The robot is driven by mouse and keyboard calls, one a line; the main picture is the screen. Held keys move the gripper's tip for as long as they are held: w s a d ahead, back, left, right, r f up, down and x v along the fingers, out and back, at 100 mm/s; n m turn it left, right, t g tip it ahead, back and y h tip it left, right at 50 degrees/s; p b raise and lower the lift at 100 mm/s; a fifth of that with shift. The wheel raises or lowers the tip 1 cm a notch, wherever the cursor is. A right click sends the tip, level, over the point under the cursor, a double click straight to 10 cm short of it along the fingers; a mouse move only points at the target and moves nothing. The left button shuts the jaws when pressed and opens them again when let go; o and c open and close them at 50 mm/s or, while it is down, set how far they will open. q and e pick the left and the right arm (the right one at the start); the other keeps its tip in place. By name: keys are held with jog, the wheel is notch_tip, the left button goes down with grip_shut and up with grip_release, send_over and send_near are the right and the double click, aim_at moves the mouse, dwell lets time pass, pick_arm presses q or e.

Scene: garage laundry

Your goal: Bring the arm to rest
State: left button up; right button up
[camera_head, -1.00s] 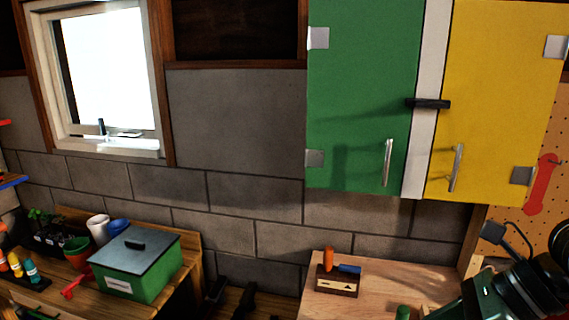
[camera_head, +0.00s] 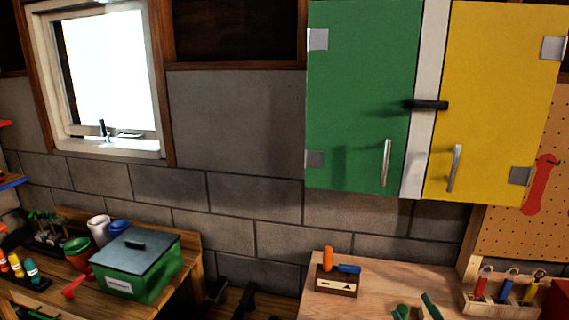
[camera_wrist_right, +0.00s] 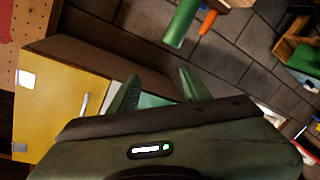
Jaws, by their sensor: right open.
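My right gripper (camera_head: 416,309) shows only as small green tips at the bottom edge of the head view, in front of the wooden bench. Most of it is cut off there. In the right wrist view, the two green fingers of the gripper (camera_wrist_right: 159,89) stand apart, with nothing held between them. My left gripper is in neither view.
A wooden bench (camera_head: 385,285) holds a small block with orange and blue handles (camera_head: 337,285) and a tool rack (camera_head: 500,298). Green and yellow cabinet doors (camera_head: 362,95) hang above. A green box (camera_head: 140,278) stands on the left bench.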

jog(key=s+f+m+g, duration=0.2)
jog(key=s+f+g, duration=0.25)
jog(key=f, duration=0.35)
jog(key=s+f+m+g, duration=0.25)
jog(key=s+f, duration=0.25)
jog(key=f, duration=0.3)
jog(key=s+a+f+g, duration=0.2)
jog(key=s+f+g, duration=0.15)
jog(key=s, duration=0.35)
jog(key=s+a+f+g, duration=0.2)
jog(key=s+f+g, duration=0.1)
jog(key=s+f, duration=0.3)
notch_tip(320, 180, down, 29)
jog(key=s+g+b, duration=0.1)
jog(key=g+b, duration=0.1)
jog(key=b, duration=0.3)
jog(key=s+d+f+b, duration=0.3)
jog(key=s+f+b, duration=0.2)
jog(key=s+f, duration=1.2)
notch_tip(320, 180, down, 5)
jog(key=shift+s+d+g, duration=0.15)
jog(key=shift+s+g, duration=0.2)
jog(key=shift+s, duration=0.05)
